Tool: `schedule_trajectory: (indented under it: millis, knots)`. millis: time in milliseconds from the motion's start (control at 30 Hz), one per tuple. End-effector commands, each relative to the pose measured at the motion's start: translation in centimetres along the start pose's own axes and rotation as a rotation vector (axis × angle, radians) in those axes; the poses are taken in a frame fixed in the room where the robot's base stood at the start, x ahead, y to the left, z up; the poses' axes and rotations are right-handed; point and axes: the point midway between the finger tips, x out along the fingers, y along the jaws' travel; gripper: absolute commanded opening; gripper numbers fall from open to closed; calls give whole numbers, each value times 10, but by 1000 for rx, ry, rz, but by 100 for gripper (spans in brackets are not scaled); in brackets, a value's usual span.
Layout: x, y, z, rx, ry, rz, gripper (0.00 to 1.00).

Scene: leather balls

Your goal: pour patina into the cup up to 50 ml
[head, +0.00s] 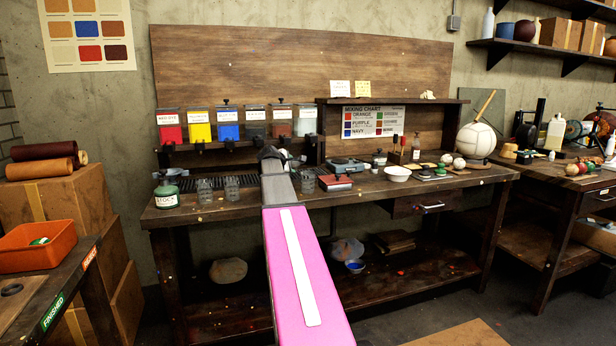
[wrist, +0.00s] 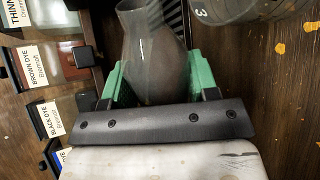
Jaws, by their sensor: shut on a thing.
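My gripper (wrist: 157,78), with green fingers, is shut on a clear grey glass vessel (wrist: 150,45) with a narrowed neck and flared mouth. Its contents cannot be made out. In the head view my arm hides the gripper and vessel. A clear cup (wrist: 228,10) marked 3 is partly in view beside it, apart from the vessel. In the head view clear cups stand on the bench left of my arm (head: 204,190) (head: 231,189) and right of it (head: 308,182). I see no readable patina label.
Labelled dye tanks, such as red (head: 169,132) and yellow (head: 199,131), line the back of the workbench (head: 420,187). A red-black pad (head: 335,182) and white bowl (head: 397,173) lie to the right.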

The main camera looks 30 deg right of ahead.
Motion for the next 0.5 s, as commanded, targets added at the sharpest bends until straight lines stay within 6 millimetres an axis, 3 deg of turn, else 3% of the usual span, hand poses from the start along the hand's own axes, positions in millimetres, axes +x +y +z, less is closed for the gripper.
schedule_trajectory:
  millis: [500]
  knots:
    - [-2, -1, -2, 29, 13, 0, 26]
